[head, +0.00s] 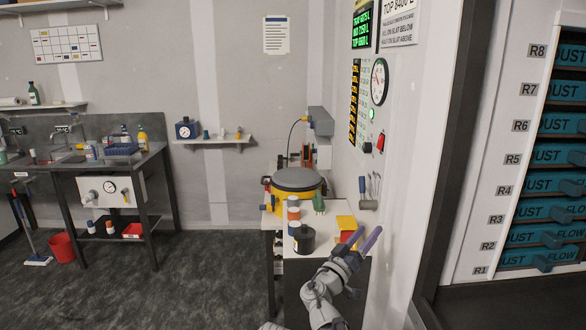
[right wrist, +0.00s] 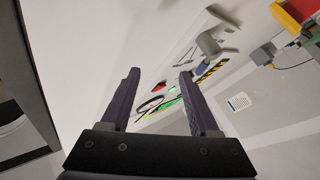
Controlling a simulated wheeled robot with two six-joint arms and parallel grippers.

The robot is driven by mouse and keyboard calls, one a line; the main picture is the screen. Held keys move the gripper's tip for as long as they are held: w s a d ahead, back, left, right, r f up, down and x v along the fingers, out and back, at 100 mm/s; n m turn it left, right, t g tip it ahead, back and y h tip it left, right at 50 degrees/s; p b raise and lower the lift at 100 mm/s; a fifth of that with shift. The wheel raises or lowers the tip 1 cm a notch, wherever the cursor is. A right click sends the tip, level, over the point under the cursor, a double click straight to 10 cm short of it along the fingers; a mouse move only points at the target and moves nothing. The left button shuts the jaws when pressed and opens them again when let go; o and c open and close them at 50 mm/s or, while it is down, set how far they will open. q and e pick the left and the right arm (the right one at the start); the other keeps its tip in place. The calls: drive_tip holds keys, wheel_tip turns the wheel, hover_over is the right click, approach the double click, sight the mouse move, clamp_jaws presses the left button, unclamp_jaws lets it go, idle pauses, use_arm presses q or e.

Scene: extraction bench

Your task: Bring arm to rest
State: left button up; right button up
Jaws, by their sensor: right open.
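My right arm (head: 322,292) comes up from the bottom of the head view. My right gripper (head: 360,243) is at its end, in front of the right end of the white bench and close to the wall. Its two dark purple fingers are spread apart with nothing between them. In the right wrist view the gripper (right wrist: 158,95) also shows open and empty, with the wall and its gauge behind the fingers. My left gripper is not in view.
A white bench (head: 272,222) holds a yellow pot with a grey lid (head: 296,180), a dark jar (head: 304,238) and a yellow box (head: 346,224). A wall gauge (head: 379,82) is above. A rack of teal drawers (head: 545,210) stands right.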

drive_tip(key=s+f+g+y+p, duration=0.3)
drive_tip(key=s+f+g+y, duration=0.2)
drive_tip(key=s+f+g, duration=0.65)
drive_tip(key=s+a+f+n+g+y+p, duration=0.1)
drive_tip(key=s+a+f+n+g+y, duration=0.3)
drive_tip(key=s+a+f+n+y, duration=0.3)
drive_tip(key=s+a+f+y, duration=0.1)
drive_tip(key=s+a+f, duration=0.4)
drive_tip(key=s, duration=0.4)
drive_tip(key=shift+s+a+f+y, duration=0.2)
drive_tip(key=shift+a+y, duration=0.1)
drive_tip(key=shift+a, duration=0.5)
drive_tip(key=shift+g, duration=0.25)
idle(3.8)
